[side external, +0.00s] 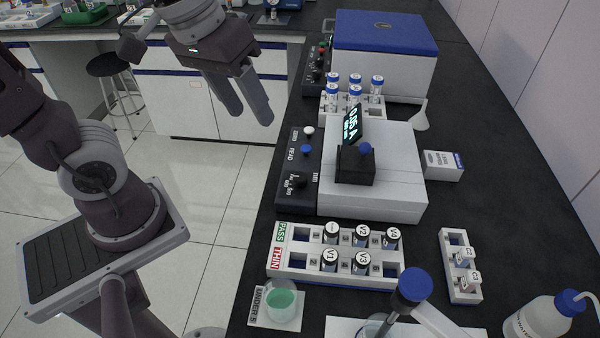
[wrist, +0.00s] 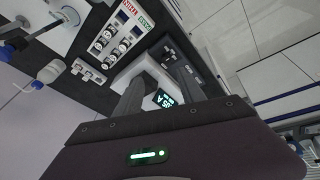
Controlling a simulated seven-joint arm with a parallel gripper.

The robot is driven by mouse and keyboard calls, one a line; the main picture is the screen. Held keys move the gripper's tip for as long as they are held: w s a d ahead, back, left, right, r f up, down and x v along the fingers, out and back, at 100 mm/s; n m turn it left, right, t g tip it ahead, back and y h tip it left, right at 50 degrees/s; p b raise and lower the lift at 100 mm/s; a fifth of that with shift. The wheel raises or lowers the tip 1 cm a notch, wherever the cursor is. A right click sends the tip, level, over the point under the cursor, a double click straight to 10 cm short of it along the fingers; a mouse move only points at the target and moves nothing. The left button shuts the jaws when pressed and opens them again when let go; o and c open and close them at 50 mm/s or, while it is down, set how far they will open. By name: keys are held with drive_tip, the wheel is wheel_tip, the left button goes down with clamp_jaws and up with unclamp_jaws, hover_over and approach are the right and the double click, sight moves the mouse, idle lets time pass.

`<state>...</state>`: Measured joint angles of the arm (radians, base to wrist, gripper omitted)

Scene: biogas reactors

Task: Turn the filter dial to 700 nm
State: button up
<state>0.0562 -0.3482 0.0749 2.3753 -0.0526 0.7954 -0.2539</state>
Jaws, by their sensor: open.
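The filter dial (side external: 299,182) is a small black knob on the dark front panel of the white photometer (side external: 385,195), beside the "nm" marking. Its scale is too small to read, so I cannot tell its setting. White and blue buttons labelled ZERO and READ (side external: 306,149) sit farther along the panel. My gripper (side external: 251,117) is open and empty, raised in the air to the left of the photometer and apart from the dial. In the wrist view my gripper's two fingers (wrist: 157,76) are spread, with the photometer beyond them; the dial is not clear there.
A lit display (side external: 352,124) stands on the photometer by a black cuvette holder (side external: 356,166). A vial rack (side external: 333,274) lies in front and another rack (side external: 373,112) behind. A blue-lidded machine (side external: 385,60) stands farther back. The space around my gripper is clear.

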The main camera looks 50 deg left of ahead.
drive_tip(key=w+f+n, duration=0.1)
drive_tip(key=w+f, duration=0.1)
drive_tip(key=w+f+n+g, duration=0.1)
drive_tip(key=w+f, duration=0.1)
drive_tip(key=shift+w+g, duration=0.25)
drive_tip(key=shift+g, duration=0.05)
drive_tip(key=shift+c, duration=0.3)
drive_tip(key=n+g, duration=0.2)
drive_tip(key=n, duration=0.3)
hover_over(300, 176)
drive_tip(key=shift+y, duration=0.3)
wheel_tip(300, 176, down, 10)
drive_tip(key=shift+f, duration=0.25)
wheel_tip(300, 176, down, 7)
drive_tip(key=shift+f, duration=0.15)
drive_tip(key=shift+c, duration=0.2)
clamp_jaws()
